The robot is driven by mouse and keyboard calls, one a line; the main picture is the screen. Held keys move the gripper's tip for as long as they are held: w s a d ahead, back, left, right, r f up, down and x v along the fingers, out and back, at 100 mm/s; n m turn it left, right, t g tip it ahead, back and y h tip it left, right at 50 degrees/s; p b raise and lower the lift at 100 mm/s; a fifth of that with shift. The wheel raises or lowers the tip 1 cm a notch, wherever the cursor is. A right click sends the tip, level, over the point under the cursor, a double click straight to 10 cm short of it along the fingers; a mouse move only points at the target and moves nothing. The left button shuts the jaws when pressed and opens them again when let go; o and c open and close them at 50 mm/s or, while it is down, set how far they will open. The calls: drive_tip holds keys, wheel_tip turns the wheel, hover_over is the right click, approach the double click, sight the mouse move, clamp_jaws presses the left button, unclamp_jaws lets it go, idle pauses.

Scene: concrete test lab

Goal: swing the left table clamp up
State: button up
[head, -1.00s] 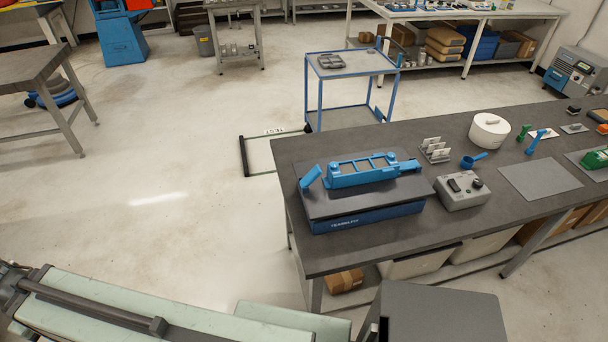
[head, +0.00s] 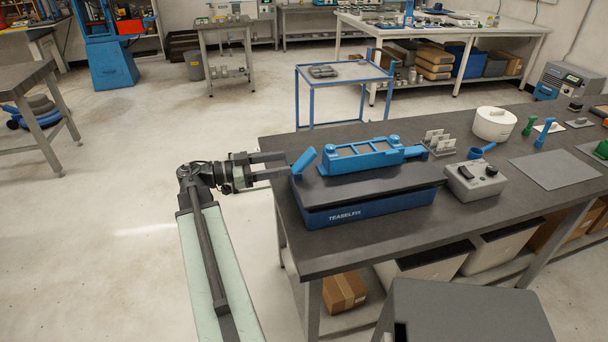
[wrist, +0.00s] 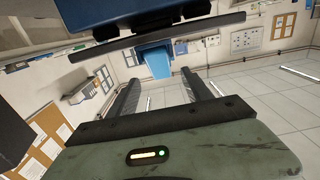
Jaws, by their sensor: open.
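The left clamp (head: 304,160) is a bright blue lever at the left end of the dark fixture plate (head: 340,184), slanting up to the right. My gripper (head: 283,165) is open and empty just left of it, fingers pointing right at about plate height. In the wrist view the two dark fingers (wrist: 161,76) are apart, and a bright blue block, which looks like the clamp (wrist: 156,62), shows beyond and between their tips. I cannot tell whether a finger touches it. A blue ladder-like frame (head: 361,154) lies on the plate, with another blue clamp (head: 413,151) at its right end.
The dark blue fixture base (head: 372,208) stands on the grey table (head: 420,225). A grey control box (head: 474,181), a white round container (head: 494,123) and a blue cup (head: 476,153) stand to the right. A blue trolley (head: 298,100) is behind. Open floor lies left of the table.

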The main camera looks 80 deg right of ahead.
sight(303, 159)
drive_tip(key=x, duration=0.8)
clamp_jaws()
idle(1.4)
